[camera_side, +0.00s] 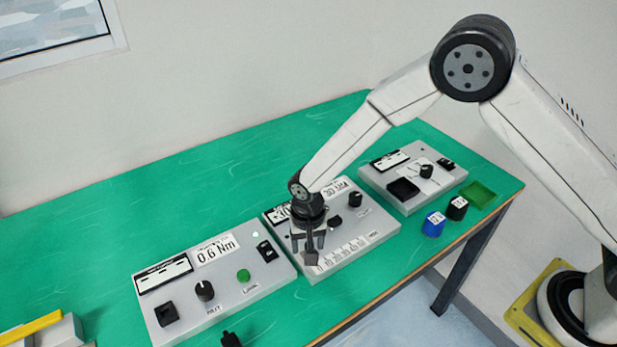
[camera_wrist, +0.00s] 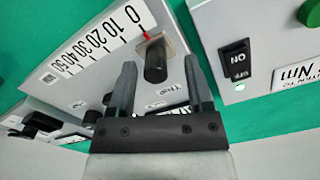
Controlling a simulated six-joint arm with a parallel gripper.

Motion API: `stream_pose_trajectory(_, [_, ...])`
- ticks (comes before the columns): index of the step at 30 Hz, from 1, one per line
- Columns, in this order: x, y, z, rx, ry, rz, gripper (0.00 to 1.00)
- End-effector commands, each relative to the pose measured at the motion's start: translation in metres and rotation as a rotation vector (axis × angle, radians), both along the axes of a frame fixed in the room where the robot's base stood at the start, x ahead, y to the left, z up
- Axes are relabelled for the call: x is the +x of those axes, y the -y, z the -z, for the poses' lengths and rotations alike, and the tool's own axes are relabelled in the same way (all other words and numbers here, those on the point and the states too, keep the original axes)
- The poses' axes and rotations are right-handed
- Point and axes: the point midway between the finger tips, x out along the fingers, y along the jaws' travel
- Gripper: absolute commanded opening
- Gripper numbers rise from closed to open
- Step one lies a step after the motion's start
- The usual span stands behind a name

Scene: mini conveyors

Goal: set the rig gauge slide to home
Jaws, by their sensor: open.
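A grey middle panel (camera_side: 345,252) carries a printed number scale along its front edge; the scale also shows in the wrist view (camera_wrist: 92,45). A dark slide knob (camera_side: 311,258) is at the scale's left end. In the wrist view the knob (camera_wrist: 155,62) has a red pointer mark beside the 0 end of the scale. My gripper (camera_side: 309,246) is right at the knob, pointing down. In the wrist view its open fingers (camera_wrist: 160,72) are on either side of the knob, with gaps visible. I cannot read a "home" mark for certain.
A left panel (camera_side: 255,295) with a 0.6 Nm display, knob, green button and switch stands close by. A right panel (camera_side: 410,203) stands behind. Blue (camera_side: 433,224) and black (camera_side: 457,208) pieces and a green tray (camera_side: 478,194) lie near the table's right edge.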

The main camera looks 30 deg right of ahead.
Motion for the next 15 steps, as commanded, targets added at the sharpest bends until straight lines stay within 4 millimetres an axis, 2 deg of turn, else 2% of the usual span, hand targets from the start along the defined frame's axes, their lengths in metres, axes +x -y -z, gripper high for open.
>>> stream_pose_trajectory(15, [0.0,-0.001,-0.058,0.003,0.004,0.0,0.65])
